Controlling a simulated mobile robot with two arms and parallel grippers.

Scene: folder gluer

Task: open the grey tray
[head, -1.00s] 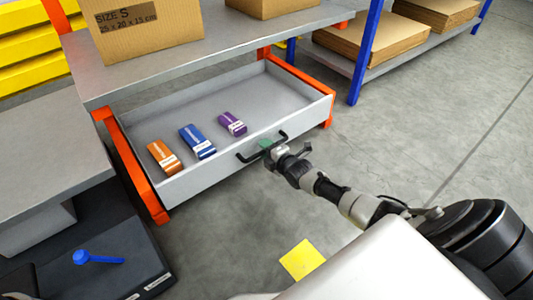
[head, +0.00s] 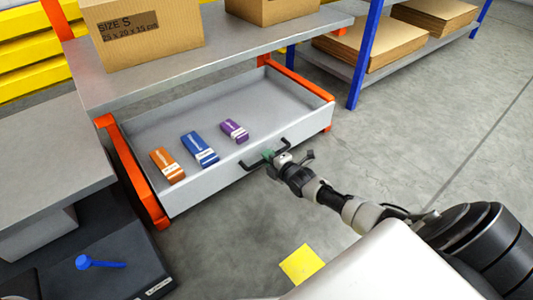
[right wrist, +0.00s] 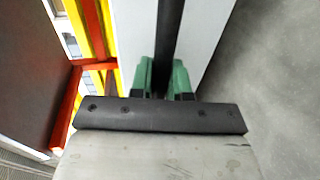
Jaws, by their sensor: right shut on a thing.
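The grey tray (head: 300,125) is a drawer between orange side rails under a grey shelf in the head view, and it stands pulled out. An orange box (head: 167,165), a blue box (head: 200,148) and a purple box (head: 234,131) lie in it. Its black bar handle (head: 252,167) is on the front panel. My right gripper (head: 270,156) is shut on the handle. In the right wrist view its green fingertips (right wrist: 163,80) sit on both sides of the dark handle bar (right wrist: 169,40). My left gripper is not in view.
Cardboard boxes (head: 150,30) stand on the shelf above the tray. A blue post (head: 366,55) and stacked cardboard (head: 365,42) are at the right. A dark platform with a blue object (head: 98,262) is at lower left. Open floor with a yellow mark (head: 301,264) lies in front.

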